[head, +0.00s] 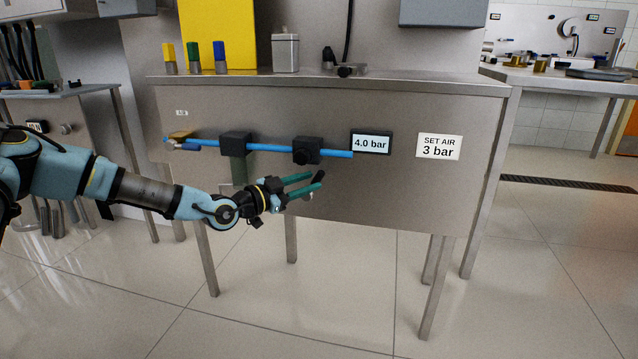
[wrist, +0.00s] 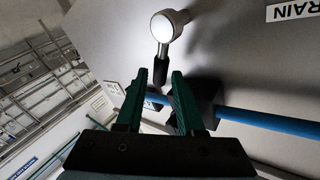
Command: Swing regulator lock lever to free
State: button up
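My gripper (head: 316,181) is in front of the panel, below the regulator (head: 307,150), a black block on the blue air line. Its teal fingers are apart. In the wrist view, a lever (wrist: 163,48) has a bright round metal end, a thin stem and a black grip. In the head view, a small dark piece (head: 319,176) shows at the fingertips, probably this grip. I cannot read the lever's lock position.
A display (head: 371,142) reads 4.0 bar, beside a "SET AIR 3 bar" sign (head: 439,147). The blue pipe (head: 270,149) runs along the panel through another black block (head: 235,144). The steel tabletop (head: 400,82) overhangs above. The floor in front is clear.

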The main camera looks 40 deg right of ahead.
aim_at(314, 180)
jog(key=shift+s+d, duration=0.1)
jog(key=shift+d, duration=1.7)
grip_shut()
